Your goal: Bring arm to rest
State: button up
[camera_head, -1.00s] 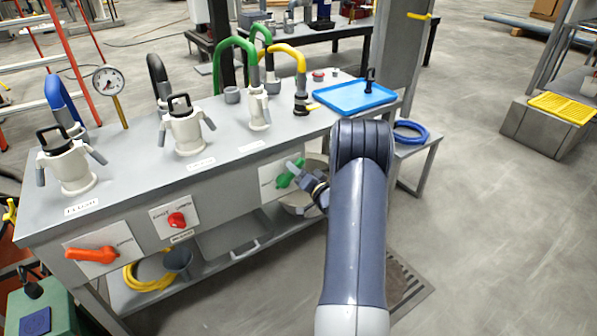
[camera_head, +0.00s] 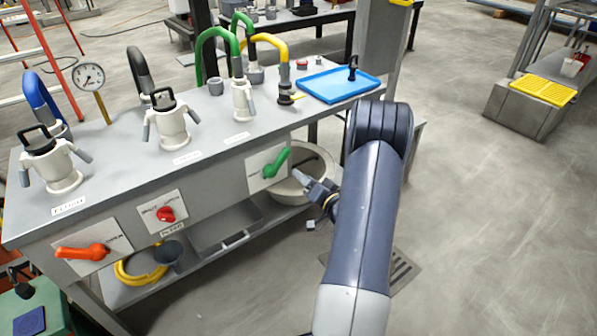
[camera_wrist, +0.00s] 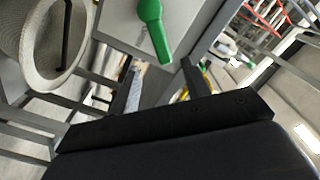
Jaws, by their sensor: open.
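My gripper (camera_head: 308,197) is in front of the grey bench, to the right of and a little below the green lever (camera_head: 277,164). Its fingers are apart and I see nothing between them. A clear gap lies between the gripper and the green lever, which slants up to the right on its white plate. In the wrist view the green lever (camera_wrist: 152,28) shows at top centre, beyond the gripper fingers (camera_wrist: 160,85). My arm reaches forward at the right of the head view and hides part of the floor and bench end.
The bench (camera_head: 120,160) also carries an orange lever (camera_head: 82,252), a red knob (camera_head: 166,214), white coupling fittings and a blue tray (camera_head: 338,85). A round pale basin (camera_head: 302,172) sits on the lower shelf near my gripper. Open floor (camera_head: 460,210) lies to the right.

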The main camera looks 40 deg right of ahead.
aim_at(284, 160)
jog(key=shift+s, duration=0.1)
jog(key=w+b, duration=0.1)
jog(key=w, duration=0.4)
jog(key=w+b, duration=0.1)
jog(key=w, duration=0.5)
jog(key=shift+a, duration=0.2)
jog(key=shift+s+r, duration=0.1)
jog(key=shift+s, duration=0.1)
